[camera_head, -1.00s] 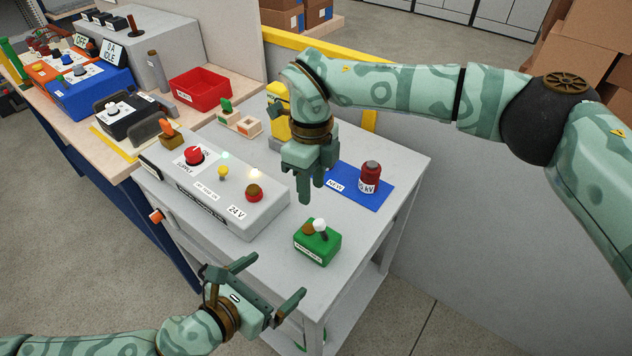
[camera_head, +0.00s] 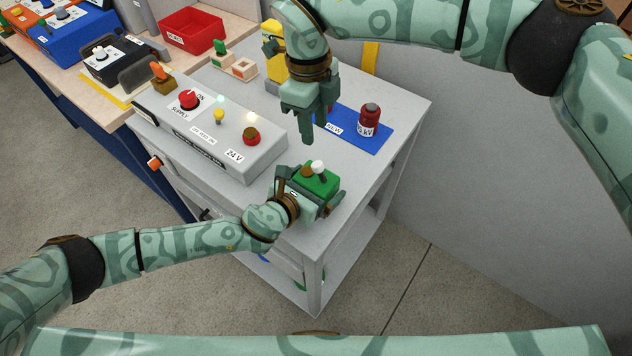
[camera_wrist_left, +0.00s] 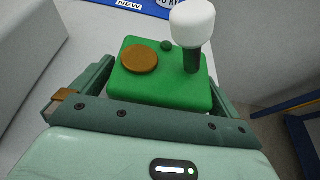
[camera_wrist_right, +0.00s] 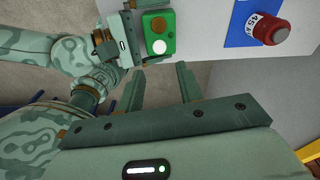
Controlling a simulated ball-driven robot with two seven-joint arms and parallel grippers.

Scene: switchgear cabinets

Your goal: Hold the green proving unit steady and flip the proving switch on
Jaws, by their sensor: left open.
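The green proving unit (camera_head: 322,183) sits on the grey bench top near its front corner. Its white-tipped lever switch (camera_wrist_left: 192,28) stands up from the top, beside a brown round button (camera_wrist_left: 139,57). My left gripper (camera_wrist_left: 160,75) is open, with one finger on each side of the unit; contact cannot be told. My right gripper (camera_head: 314,125) hangs above the bench behind the unit, fingers pointing down and partly apart, with nothing between them. In the right wrist view, the unit (camera_wrist_right: 165,22) and its white lever tip (camera_wrist_right: 158,50) lie beyond the fingertips.
A blue mat (camera_head: 370,140) with a red cylinder (camera_head: 369,117) lies behind the unit. A grey supply box (camera_head: 215,140) with a red knob (camera_head: 188,97) stands to the left. A yellow object (camera_head: 273,50) stands behind my right gripper.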

